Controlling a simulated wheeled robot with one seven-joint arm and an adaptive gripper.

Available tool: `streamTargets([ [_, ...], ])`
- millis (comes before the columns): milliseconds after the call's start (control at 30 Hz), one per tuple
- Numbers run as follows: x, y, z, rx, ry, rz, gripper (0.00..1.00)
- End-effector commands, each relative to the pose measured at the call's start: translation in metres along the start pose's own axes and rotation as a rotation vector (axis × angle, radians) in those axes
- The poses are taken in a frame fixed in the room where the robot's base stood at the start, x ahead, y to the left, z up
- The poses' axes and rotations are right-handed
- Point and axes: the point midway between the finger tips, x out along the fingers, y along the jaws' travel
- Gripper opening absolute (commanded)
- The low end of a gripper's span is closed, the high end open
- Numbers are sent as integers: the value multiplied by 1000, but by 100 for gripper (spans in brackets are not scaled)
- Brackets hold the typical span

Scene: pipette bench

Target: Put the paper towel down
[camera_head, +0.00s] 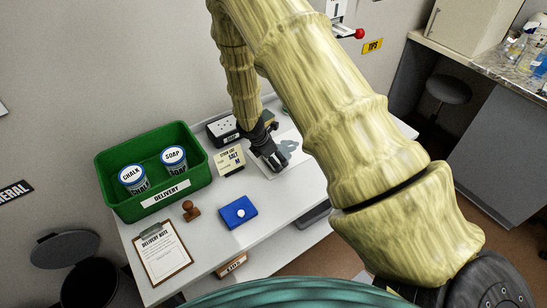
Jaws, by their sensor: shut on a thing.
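My gripper (275,160) is dark and points down at the back of the white bench. It is shut on the paper towel (264,174), a thin white sheet low against the bench top. The gripper hides part of the sheet, and I cannot tell whether the sheet touches the bench. A grey-blue patch (290,146) shows just right of the fingers; I cannot tell whether it is a spill or a stain.
A green delivery crate (152,196) holds chalk and soap tubs. A blue pad (238,212), a stamp (190,210) and a clipboard (161,253) lie in front. Bare bench surrounds the pad.

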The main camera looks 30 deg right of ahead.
Motion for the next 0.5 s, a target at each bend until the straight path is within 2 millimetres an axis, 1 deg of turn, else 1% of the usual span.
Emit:
streamTargets([
  [67,3,0,-1,0,0,-1,44],
  [100,2,0,-1,0,0,0,80],
  [200,2,0,-1,0,0,0,97],
  [500,2,0,-1,0,0,0,97],
])
